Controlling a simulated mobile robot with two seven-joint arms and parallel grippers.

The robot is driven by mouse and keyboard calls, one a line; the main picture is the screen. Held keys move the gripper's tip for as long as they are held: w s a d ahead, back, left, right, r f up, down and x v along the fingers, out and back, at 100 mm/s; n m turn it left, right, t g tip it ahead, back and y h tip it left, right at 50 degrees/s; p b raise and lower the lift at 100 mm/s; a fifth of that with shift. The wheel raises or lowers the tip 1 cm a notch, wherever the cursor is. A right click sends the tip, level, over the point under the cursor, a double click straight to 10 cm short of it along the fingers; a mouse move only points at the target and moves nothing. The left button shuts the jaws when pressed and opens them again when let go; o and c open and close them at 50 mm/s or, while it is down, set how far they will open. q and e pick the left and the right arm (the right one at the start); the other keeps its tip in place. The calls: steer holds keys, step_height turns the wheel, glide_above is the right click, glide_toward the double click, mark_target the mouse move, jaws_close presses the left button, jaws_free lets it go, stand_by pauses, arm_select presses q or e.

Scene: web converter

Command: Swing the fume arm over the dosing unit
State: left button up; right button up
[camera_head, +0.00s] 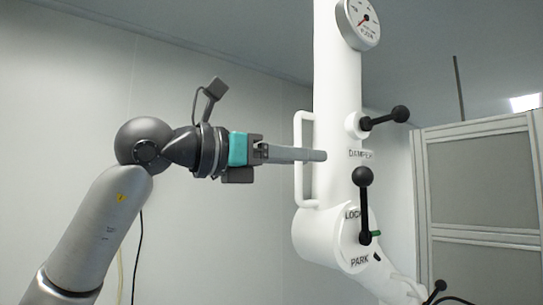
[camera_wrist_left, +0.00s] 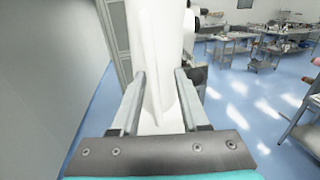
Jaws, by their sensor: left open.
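The white fume arm (camera_head: 340,100) stands upright at centre right in the head view, with a round gauge (camera_head: 358,22) near its top. A white bar handle (camera_head: 298,165) runs along its left side. My left gripper (camera_head: 322,155) reaches across the handle from the left, its jaws open. In the left wrist view, the white arm (camera_wrist_left: 150,40) shows between and beyond the open fingers (camera_wrist_left: 160,76); contact with the handle cannot be told. A black-knobbed lever (camera_head: 364,205) stands upright at the LOCK and PARK labels. I cannot identify the dosing unit. My right gripper is not in view.
A black-knobbed damper lever (camera_head: 385,119) sticks out right of the fume arm. A grey framed cabinet (camera_head: 480,233) stands at the right. In the left wrist view, a bare wall is at left, and benches (camera_wrist_left: 235,45) stand on the blue floor at right.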

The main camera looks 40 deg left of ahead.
arm_select(q)
steer(key=shift+s, duration=0.1)
steer(key=b+v, duration=0.4)
steer(key=v, duration=1.1)
steer(key=shift+a, duration=0.1)
